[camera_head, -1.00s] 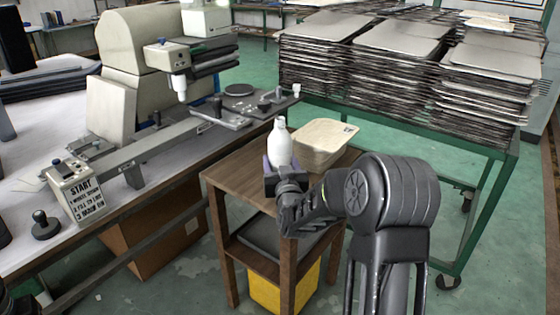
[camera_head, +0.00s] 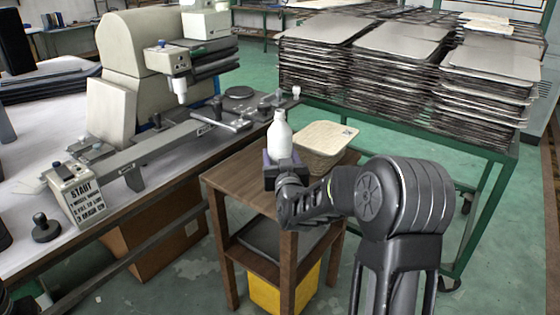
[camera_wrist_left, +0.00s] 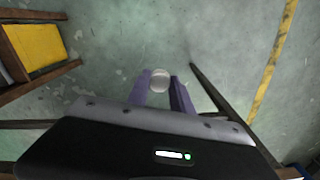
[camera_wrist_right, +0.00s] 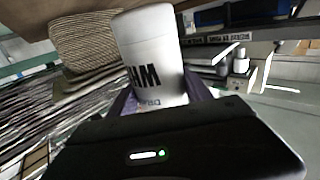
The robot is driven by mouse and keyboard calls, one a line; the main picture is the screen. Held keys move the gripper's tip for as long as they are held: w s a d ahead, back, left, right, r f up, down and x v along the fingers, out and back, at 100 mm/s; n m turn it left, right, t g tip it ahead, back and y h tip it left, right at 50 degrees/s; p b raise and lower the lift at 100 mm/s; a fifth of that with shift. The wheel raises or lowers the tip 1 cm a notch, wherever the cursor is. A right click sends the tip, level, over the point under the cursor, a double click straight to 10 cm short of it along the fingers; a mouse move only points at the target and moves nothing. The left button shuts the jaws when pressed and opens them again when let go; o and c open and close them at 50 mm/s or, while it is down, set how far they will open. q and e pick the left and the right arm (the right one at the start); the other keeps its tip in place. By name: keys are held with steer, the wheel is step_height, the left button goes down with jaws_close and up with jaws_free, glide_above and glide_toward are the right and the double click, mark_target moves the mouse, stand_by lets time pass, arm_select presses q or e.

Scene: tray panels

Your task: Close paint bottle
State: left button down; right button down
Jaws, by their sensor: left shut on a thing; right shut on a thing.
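A white paint bottle (camera_head: 280,140) with a narrow neck is held upright above the small wooden table in the head view. My right gripper (camera_head: 281,160) is shut on it. The left gripper is apart from the bottle.
The wooden table (camera_head: 232,180) has a woven basket (camera_head: 326,139) behind and right of the bottle. A machine bench (camera_head: 125,220) stands left, with a small white object (camera_head: 296,91) at its far end. A green rack (camera_head: 490,205) with stacked trays stands right.

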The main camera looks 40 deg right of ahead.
mark_target(282, 136)
arm_select(q)
steer(key=shift+r+p, duration=0.45)
steer(key=shift+r, duration=0.05)
arm_select(e)
steer(key=shift+r, duration=3.65)
steer(key=shift+r, duration=0.15)
